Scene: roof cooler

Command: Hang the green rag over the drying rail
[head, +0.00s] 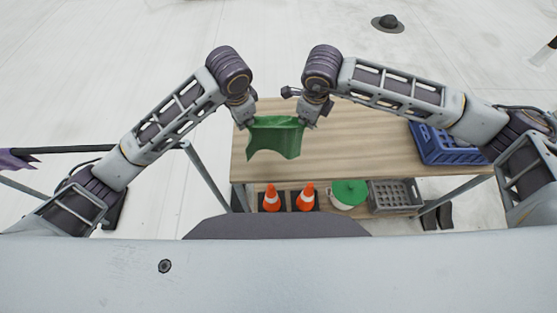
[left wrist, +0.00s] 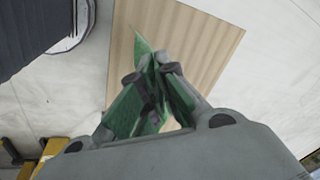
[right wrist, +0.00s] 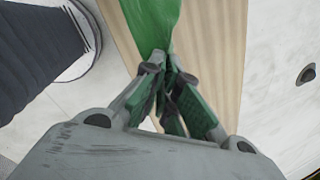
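The green rag (head: 275,137) hangs stretched between my two grippers above the table, its lower edge free and sagging. My left gripper (head: 247,121) is shut on its left upper corner; a green tip of the rag (left wrist: 141,50) shows beyond the fingers in the left wrist view. My right gripper (head: 304,120) is shut on its right upper corner; the rag (right wrist: 152,22) runs away from the fingertips in the right wrist view. A dark horizontal bar, apparently the drying rail (head: 75,149), stands at the left, partly hidden behind my left arm. The rag is well apart from it.
The wooden table (head: 370,130) carries a blue crate (head: 440,150) at its right. On the shelf below are two orange cones (head: 271,197), a green-lidded tub (head: 349,193) and a grey crate (head: 395,194). Purple cloth (head: 14,160) is at the bar's left end.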

